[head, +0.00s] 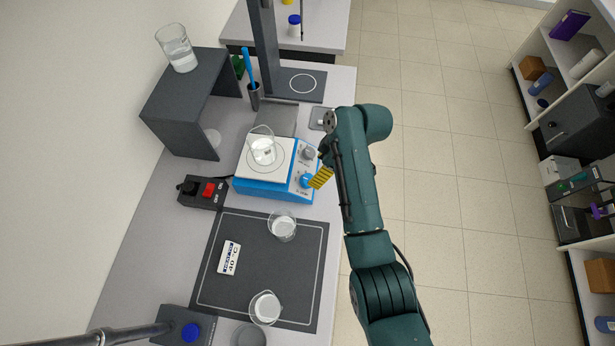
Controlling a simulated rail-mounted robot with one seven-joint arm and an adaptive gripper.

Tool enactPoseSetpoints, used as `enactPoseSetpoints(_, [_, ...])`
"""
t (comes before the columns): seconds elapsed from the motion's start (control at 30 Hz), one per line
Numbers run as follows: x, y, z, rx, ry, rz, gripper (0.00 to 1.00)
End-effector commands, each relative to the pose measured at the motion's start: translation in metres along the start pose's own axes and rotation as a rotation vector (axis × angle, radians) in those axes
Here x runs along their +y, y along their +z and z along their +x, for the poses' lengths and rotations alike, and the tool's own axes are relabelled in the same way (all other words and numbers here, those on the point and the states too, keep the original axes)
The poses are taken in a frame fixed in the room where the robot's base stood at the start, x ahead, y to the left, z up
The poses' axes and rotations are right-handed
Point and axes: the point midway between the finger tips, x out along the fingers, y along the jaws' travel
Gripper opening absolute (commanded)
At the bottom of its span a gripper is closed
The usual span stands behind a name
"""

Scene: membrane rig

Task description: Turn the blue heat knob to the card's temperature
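The blue heat knob (306,181) is on the right-hand panel of the blue and white hotplate stirrer (262,188). A grey knob (308,153) sits above it on the same panel. The card (229,258) lies on the dark mat and appears to read 40 °C, turned sideways. My gripper (316,180) is right beside the blue knob, with its yellow striped part partly over the panel. I cannot tell whether it touches the knob or whether its fingers are open. The knob's pointer is too small to read.
A beaker (262,150) stands on the hotplate. Two more beakers (282,226) (265,307) stand on the dark mat (270,277). A black switch box with a red switch (208,190) is left of the hotplate. A dark shelf (172,107) bears another beaker (178,52).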

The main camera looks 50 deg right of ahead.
Motion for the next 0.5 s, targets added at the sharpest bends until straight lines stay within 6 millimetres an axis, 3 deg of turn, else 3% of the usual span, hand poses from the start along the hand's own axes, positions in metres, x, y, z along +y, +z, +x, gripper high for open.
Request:
enactPoseSetpoints(0.23, [-0.001,0.000,0.058,-0.001,-0.003,-0.001,0.75])
enactPoseSetpoints(0.5, [0.000,0.000,0.082,0.000,0.000,-0.001,0.75])
